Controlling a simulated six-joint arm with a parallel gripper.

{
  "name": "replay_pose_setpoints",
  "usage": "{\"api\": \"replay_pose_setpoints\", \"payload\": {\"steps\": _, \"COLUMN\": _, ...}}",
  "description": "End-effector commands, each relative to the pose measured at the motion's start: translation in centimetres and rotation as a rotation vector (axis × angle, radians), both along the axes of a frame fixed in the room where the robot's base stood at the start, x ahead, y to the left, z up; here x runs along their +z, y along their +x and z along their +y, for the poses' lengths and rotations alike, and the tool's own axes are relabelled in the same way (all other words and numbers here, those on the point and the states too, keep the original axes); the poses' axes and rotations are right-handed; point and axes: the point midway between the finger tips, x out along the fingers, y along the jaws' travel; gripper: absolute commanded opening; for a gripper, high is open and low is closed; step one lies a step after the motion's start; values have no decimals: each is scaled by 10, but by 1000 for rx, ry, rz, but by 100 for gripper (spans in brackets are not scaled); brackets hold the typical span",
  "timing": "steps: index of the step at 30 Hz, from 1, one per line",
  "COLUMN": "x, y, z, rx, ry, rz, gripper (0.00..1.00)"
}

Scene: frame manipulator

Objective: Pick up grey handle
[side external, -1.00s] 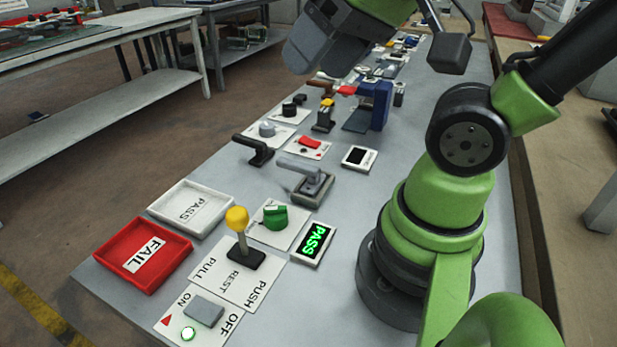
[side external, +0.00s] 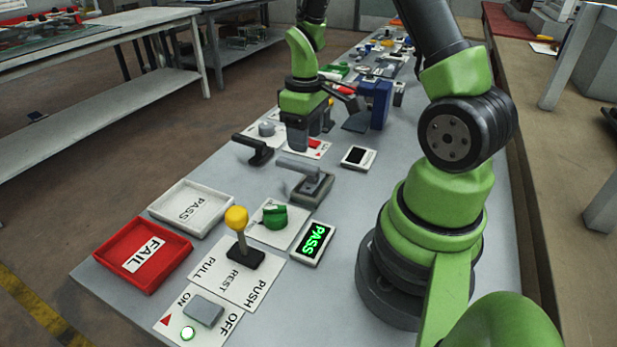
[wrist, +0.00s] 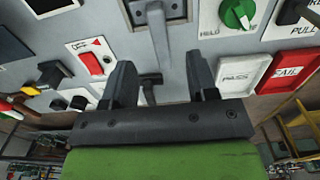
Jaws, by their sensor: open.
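The grey handle (side external: 302,166) is a flat bar on a grey base block, lying on the table near the middle of the side view. In the wrist view the handle (wrist: 158,32) shows at the top centre, ahead of my fingers. My gripper (side external: 298,142) is pointed down above the table, behind the grey handle in the side view. In the wrist view my gripper (wrist: 160,72) is open, its two dark fingers apart and empty. A black handle (wrist: 150,82) shows below, in the gap between the fingers.
The black handle (side external: 254,150) stands left of my gripper. A green knob (side external: 275,215), yellow-topped lever (side external: 238,222), lit PASS display (side external: 313,243), white PASS tray (side external: 166,204) and red FAIL tray (side external: 118,254) are nearer. A blue block (side external: 376,104) stands behind right.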

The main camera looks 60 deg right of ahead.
Motion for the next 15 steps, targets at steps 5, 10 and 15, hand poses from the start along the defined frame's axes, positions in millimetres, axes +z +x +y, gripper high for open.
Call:
{"api": "replay_pose_setpoints", "payload": {"steps": 5, "x": -24, "y": -1, "z": 1, "rx": -2, "ry": 2, "rz": 4, "gripper": 53}}
{"api": "replay_pose_setpoints", "payload": {"steps": 10, "x": -38, "y": -3, "z": 0, "rx": -1, "ry": 3, "rz": 5, "gripper": 53}}
{"api": "replay_pose_setpoints", "payload": {"steps": 15, "x": -65, "y": -6, "z": -2, "rx": -2, "ry": 3, "rz": 5, "gripper": 53}}
